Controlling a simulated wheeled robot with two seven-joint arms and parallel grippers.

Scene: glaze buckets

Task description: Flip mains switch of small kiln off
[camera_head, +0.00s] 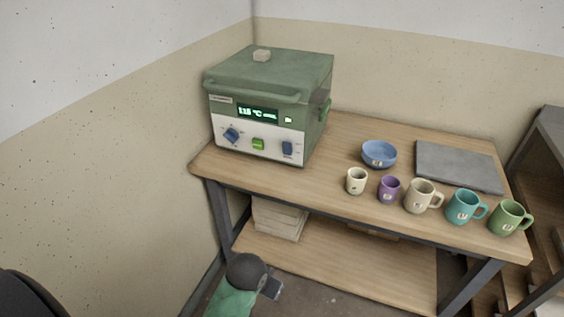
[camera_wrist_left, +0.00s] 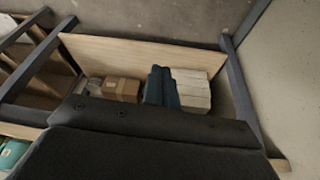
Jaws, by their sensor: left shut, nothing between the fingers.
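The small kiln (camera_head: 265,100) is a green box standing at the left end of the wooden table. Its display (camera_head: 258,113) is lit green and seems to read about 115 °C. On its pale front panel are a blue knob (camera_head: 231,135), a green switch (camera_head: 258,144) in the middle and a blue switch (camera_head: 287,148) on the right. I cannot read which is the mains switch. My left gripper (camera_head: 273,288) is low in front of the table, well below the kiln. Its fingers (camera_wrist_left: 162,86) are together and empty in the left wrist view. My right gripper does not show.
The table (camera_head: 335,140) holds a blue bowl (camera_head: 379,153), a grey slab (camera_head: 458,165) and several mugs along its front right. The lower shelf (camera_head: 340,268) carries a pale stack (camera_head: 278,219) and a cardboard box (camera_wrist_left: 122,89). The wall is close on the left.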

